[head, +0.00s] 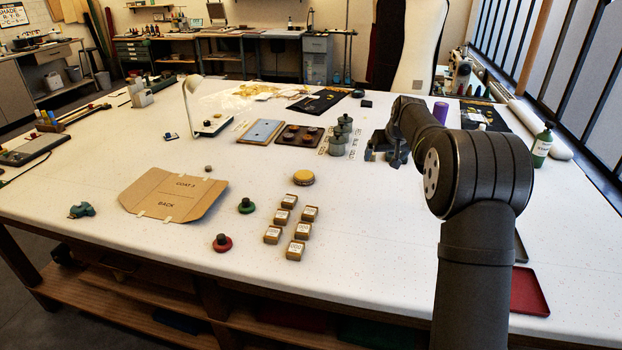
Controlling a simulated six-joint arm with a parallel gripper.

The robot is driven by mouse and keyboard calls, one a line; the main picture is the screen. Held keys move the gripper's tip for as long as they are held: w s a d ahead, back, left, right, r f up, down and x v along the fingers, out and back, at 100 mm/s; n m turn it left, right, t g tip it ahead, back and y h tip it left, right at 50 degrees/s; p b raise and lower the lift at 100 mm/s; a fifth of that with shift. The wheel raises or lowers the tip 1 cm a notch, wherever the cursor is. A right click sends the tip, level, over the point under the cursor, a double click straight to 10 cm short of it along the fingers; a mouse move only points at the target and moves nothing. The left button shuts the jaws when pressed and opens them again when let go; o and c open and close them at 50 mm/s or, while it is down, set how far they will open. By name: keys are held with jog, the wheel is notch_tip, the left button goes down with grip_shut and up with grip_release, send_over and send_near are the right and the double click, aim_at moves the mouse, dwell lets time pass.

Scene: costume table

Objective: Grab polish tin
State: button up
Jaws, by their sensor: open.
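A low round tin with a yellow top (303,177) lies flat near the middle of the white table and looks like the polish tin. Its label is too small to read. My gripper (382,152) is open, to the right of the yellow tin and farther back, clearly apart from it. My arm hides part of the gripper, and I see nothing held in it.
Several small labelled boxes (283,216) stand just in front of the yellow tin. A green knobbed disc (246,206) and a red one (222,243) sit to the left, beside flat cardboard (172,194). Grey canisters (338,143) stand between tin and gripper.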

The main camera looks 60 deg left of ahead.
jog(key=s+a+r+n+g, duration=0.1)
jog(key=s+a+n, duration=0.1)
jog(key=s+a, duration=0.5)
jog(key=s+a+r+n+g, duration=0.1)
jog(key=s+a, duration=0.2)
jog(key=s, duration=0.7)
send_near(304, 175)
jog(key=f, duration=0.3)
jog(key=shift+w+a+y, duration=0.3)
jog(key=shift+w+a, duration=0.05)
jog(key=shift+s+a+x, duration=0.1)
jog(key=shift+a+x, duration=0.05)
jog(key=shift+x, duration=1.45)
jog(key=shift+s+a+x, duration=0.1)
jog(key=shift+x, duration=1.5)
jog(key=shift+r, duration=0.15)
jog(key=c, duration=1.2)
jog(key=shift+r, duration=0.1)
